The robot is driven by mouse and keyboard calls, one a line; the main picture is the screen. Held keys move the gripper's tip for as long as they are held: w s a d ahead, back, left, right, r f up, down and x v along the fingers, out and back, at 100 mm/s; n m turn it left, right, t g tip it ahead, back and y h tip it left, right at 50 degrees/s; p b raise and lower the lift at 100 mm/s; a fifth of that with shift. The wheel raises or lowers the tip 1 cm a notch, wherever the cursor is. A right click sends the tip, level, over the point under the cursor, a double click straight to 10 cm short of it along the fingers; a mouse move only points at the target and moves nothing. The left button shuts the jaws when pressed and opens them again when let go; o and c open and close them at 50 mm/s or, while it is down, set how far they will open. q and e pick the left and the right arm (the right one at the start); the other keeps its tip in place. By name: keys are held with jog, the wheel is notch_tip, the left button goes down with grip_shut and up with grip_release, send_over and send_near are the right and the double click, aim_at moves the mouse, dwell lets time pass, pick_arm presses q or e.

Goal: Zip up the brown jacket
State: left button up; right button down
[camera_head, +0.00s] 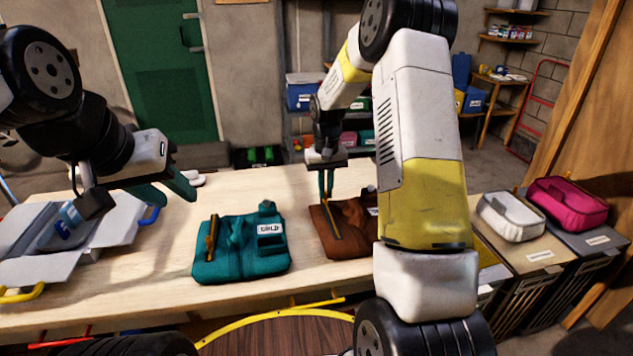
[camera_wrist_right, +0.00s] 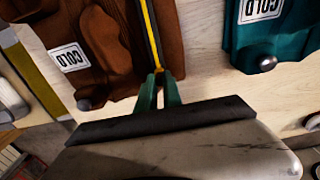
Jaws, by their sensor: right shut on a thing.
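The brown jacket (camera_head: 352,246) lies folded on the wooden table, partly hidden behind my right arm in the head view. Its yellow and black zip (camera_head: 332,221) runs along its left side. The brown jacket (camera_wrist_right: 115,55) and its zip (camera_wrist_right: 150,30) also show in the right wrist view, with a white COLD label. My right gripper (camera_head: 326,196) is shut on the zip at the jacket's far edge; its green fingertips (camera_wrist_right: 160,90) hide the pull. My left gripper (camera_head: 170,190) is open and empty above the table, left of the jackets.
A teal jacket (camera_head: 242,262) with a COLD label lies left of the brown one. A grey open box (camera_head: 110,222) stands at the table's left. White (camera_head: 512,217) and pink (camera_head: 568,204) pouches sit on bins at the right. Bare table lies behind the teal jacket.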

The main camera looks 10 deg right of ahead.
jog(key=c, duration=1.5)
grip_release()
jog(key=shift+w, duration=0.1)
jog(key=shift+r, duration=0.1)
notch_tip(320, 180, up, 8)
jog(key=shift+f, duration=0.2)
